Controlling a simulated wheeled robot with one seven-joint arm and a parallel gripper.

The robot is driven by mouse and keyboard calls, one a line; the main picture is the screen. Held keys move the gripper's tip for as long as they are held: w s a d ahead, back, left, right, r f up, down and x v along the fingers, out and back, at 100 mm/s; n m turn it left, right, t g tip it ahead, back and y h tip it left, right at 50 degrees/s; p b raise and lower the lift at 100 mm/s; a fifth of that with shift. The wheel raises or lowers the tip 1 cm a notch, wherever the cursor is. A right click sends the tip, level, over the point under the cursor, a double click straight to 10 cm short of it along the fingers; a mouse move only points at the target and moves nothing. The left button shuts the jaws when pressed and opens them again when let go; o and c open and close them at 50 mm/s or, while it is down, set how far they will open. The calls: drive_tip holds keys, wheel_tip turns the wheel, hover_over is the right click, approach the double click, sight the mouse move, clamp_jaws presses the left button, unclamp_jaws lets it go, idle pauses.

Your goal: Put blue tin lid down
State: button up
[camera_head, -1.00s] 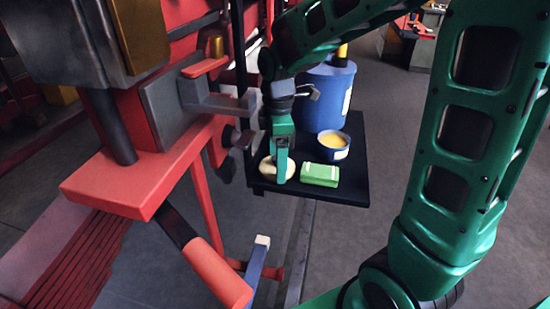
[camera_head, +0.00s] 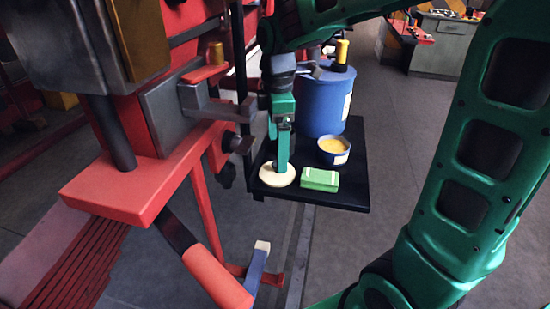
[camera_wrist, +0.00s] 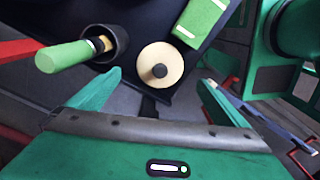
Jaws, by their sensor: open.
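A round cream disc with a dark knob at its middle, which I take for the tin lid, lies flat on a black tray (camera_head: 345,190), near its front left corner (camera_head: 276,177). It also shows in the wrist view (camera_wrist: 172,58). My gripper (camera_head: 282,166) is just above the disc. In the wrist view its fingers (camera_wrist: 161,78) are spread wide, with nothing between them, and the disc lies beyond the fingertips, apart from them. A small open blue tin (camera_head: 335,158) with yellow contents stands on the tray behind and to the right.
A green box (camera_head: 319,180) lies right beside the disc. A big blue drum (camera_head: 323,105) stands at the back of the tray. Red machinery (camera_head: 130,185) closes off the left side. A green-handled part (camera_wrist: 62,57) is near my left finger. Open floor is to the right.

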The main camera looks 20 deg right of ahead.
wheel_tip(320, 180, up, 6)
drive_tip(key=shift+f, duration=0.15)
drive_tip(key=s+d+f+m, duration=0.4)
drive_tip(key=s+d+m, duration=0.4)
drive_tip(key=s+m, duration=0.2)
drive_tip(key=s+d+f+m, duration=0.4)
drive_tip(key=s+d+m, duration=0.5)
drive_tip(key=s+m, duration=0.2)
drive_tip(key=shift+s+d+f+m, duration=0.15)
drive_tip(key=shift+s+f+m, duration=0.15)
drive_tip(key=shift+s, duration=0.9)
drive_tip(key=shift+w+f, duration=0.25)
drive_tip(key=shift+w, duration=0.4)
